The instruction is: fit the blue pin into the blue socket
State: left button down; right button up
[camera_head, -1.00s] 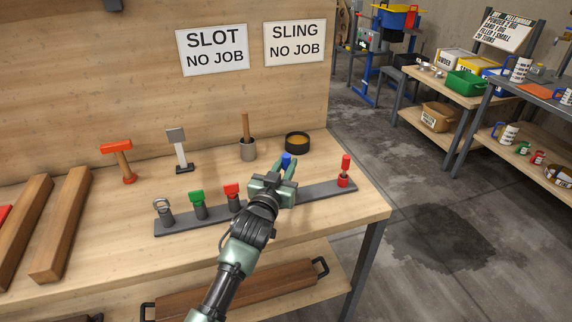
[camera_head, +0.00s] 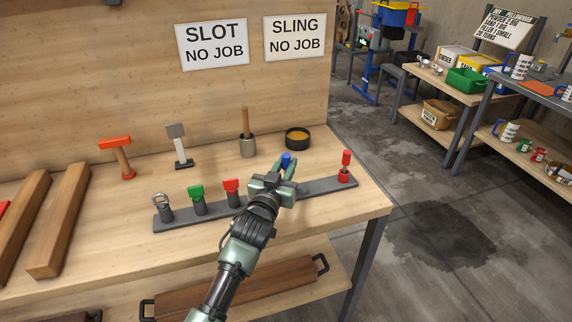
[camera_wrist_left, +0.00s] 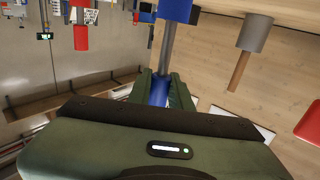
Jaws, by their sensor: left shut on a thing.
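My left gripper (camera_head: 287,170) is over the right part of the dark rail and shut on the blue pin (camera_head: 286,159). In the left wrist view, the blue head of the pin (camera_wrist_left: 159,91) sits between the two fingers. Its grey shaft runs from there to the blue socket (camera_wrist_left: 175,10) at the top edge. The shaft lines up with the socket and appears to meet it; I cannot tell how deep it sits. In the head view my gripper hides the socket. My right gripper is not in view.
The dark rail (camera_head: 325,188) also bears a red pin (camera_head: 346,160) at its right end and several clamp-like pieces on its left. Behind it stand a grey pot (camera_head: 248,147) with a wooden handle and a black bowl (camera_head: 297,138). The bench's front right is clear.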

pick_arm(q)
jog(key=shift+f+b, duration=1)
jog(key=shift+f, duration=0.45)
jog(key=shift+f, duration=0.1)
jog(key=c, duration=1.2)
grip_release()
jog(key=shift+s, duration=0.1)
jog(key=shift+f, duration=0.1)
jog(key=shift+f, duration=0.1)
